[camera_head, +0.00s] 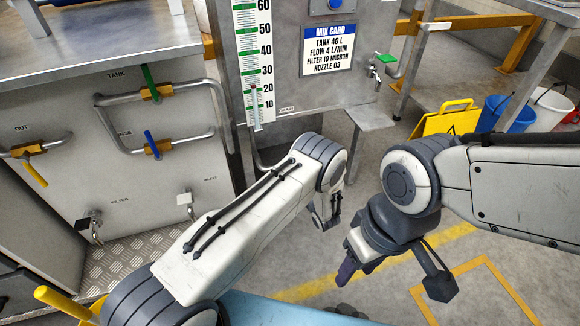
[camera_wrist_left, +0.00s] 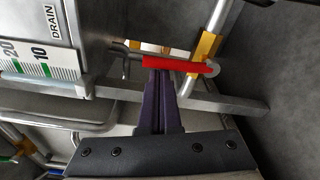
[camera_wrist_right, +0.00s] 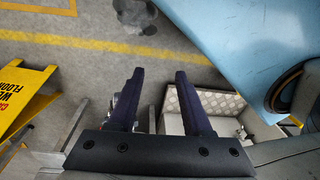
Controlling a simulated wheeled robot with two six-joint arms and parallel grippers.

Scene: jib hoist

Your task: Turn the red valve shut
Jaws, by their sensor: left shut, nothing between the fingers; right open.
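The red valve handle (camera_wrist_left: 185,65) shows in the left wrist view as a red bar lying nearly level, under the panel with the DRAIN label. My left gripper (camera_wrist_left: 159,75) is shut and empty, with its fingertips at the left part of the red bar. I cannot tell whether they touch it. In the head view the red valve is hidden, and my left arm and wrist hide the left fingers. My right gripper (camera_head: 348,271) hangs over the floor at the lower middle. In the right wrist view its fingers (camera_wrist_right: 158,76) are apart and empty, away from the valve.
The tank panel has a level scale (camera_head: 254,70), a mix card (camera_head: 329,52) and a green-handled tap (camera_head: 385,59). A pipe cabinet (camera_head: 120,180) stands at left. A yellow floor sign (camera_head: 445,120) and buckets (camera_head: 508,112) stand at right. A bracket (camera_head: 368,117) juts out below the panel.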

